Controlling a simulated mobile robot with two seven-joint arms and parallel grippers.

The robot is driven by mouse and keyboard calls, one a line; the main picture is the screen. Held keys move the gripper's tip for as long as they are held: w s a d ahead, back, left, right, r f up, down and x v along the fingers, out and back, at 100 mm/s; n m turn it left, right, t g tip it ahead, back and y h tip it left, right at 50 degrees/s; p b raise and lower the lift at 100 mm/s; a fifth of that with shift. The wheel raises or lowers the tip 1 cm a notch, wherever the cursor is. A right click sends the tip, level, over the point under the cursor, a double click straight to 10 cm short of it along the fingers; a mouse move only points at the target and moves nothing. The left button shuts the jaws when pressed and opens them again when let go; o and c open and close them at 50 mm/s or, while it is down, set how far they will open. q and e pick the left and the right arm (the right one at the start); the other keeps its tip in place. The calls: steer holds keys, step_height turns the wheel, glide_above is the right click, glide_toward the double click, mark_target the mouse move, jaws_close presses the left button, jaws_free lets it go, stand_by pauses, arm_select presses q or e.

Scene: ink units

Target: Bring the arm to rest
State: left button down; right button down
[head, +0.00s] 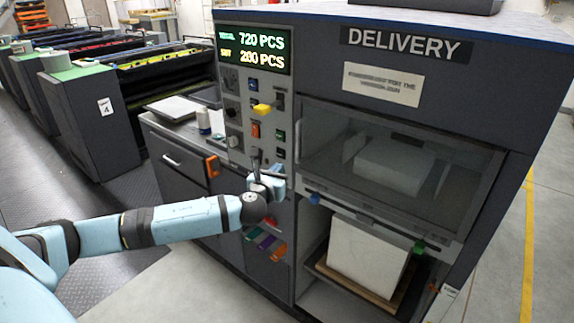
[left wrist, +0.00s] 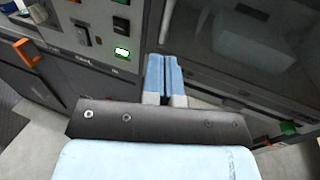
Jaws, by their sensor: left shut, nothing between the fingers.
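My left arm (head: 165,222) reaches in from the left in the head view, light blue with dark bands. Its left gripper (head: 264,176) is in front of the lower part of the control panel (head: 236,105). In the left wrist view the two blue fingers of the left gripper (left wrist: 164,62) lie side by side, shut, with nothing visible between them. In the head view, the gripper covers part of the panel; I cannot tell whether it touches it. My right gripper is not in view.
The delivery unit (head: 470,100) has a glass window above a white paper stack (head: 366,258) on a wooden board. Floor (head: 125,260) is open at the left front.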

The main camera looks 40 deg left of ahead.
arm_select(q)
steer(key=s+d+f+n+g+h+p, duration=0.3)
steer(key=s+d+f+n+g+h, duration=0.2)
steer(key=s+d+f+n, duration=0.9)
steer(key=s+d+f+n+h+p, duration=0.1)
steer(key=s+d+f+n, duration=0.3)
steer(key=s+n, duration=0.4)
steer(key=s+d+f+n+g+h, duration=0.1)
steer(key=s+d+f+n+h, duration=0.1)
steer(key=s+d+f+n, duration=0.3)
steer(key=s+d+n, duration=0.2)
steer(key=s, duration=0.1)
steer(key=shift+s+d+f+n+p, duration=0.2)
steer(key=shift+s+d+n+p, duration=0.1)
steer(key=shift+s+n+p, duration=0.1)
